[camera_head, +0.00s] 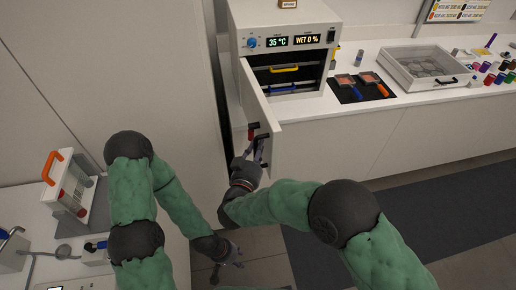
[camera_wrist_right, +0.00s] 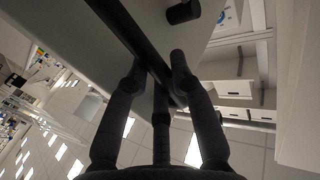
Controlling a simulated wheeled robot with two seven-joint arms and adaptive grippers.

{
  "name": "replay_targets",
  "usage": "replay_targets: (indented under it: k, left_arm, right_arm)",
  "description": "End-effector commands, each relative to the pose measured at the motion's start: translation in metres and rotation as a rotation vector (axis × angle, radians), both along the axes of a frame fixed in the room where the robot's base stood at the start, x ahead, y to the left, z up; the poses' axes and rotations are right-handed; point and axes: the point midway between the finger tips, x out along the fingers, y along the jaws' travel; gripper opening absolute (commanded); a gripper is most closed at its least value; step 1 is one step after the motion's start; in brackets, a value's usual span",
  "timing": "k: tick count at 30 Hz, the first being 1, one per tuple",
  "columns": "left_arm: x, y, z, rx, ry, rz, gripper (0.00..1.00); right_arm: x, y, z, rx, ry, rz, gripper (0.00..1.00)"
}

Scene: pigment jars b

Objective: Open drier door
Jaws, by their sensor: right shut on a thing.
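The drier (camera_head: 285,25) is a white box on the back counter, with displays reading "35 °C" and "WET 0 %". Its door (camera_head: 252,95) is swung out to the left, and the interior with several coloured-handled racks shows. My right gripper (camera_head: 257,153) is at the door's near edge, shut on the dark door handle (camera_head: 262,137). In the right wrist view the handle (camera_wrist_right: 132,32) is a dark bar running between the fingers (camera_wrist_right: 157,80). My left gripper (camera_head: 227,268) hangs low near the floor, apart from the door, fingers spread and empty.
Floor before the counter is clear.

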Motion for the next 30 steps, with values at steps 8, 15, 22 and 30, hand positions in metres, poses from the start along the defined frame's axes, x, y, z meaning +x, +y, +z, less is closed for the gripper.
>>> replay_targets:
  k: [8, 15, 22, 30]
  left_arm:
    - [0.0, 0.0, 0.0, 0.0, 0.0, 0.0, 0.4]
    - [0.0, 0.0, 0.0, 0.0, 0.0, 0.0, 0.4]
    - [0.0, 0.0, 0.0, 0.0, 0.0, 0.0, 0.4]
    - [0.0, 0.0, 0.0, 0.0, 0.0, 0.0, 0.4]
  right_arm:
    - [0.0, 0.0, 0.001, 0.001, -0.001, 0.0, 0.49]
    - [-0.004, 0.001, 0.001, 0.001, 0.0, 0.001, 0.49]
    - [-0.036, 0.01, 0.001, 0.0, -0.001, 0.005, 0.49]
    - [-0.088, 0.021, 0.001, 0.0, -0.002, 0.005, 0.49]
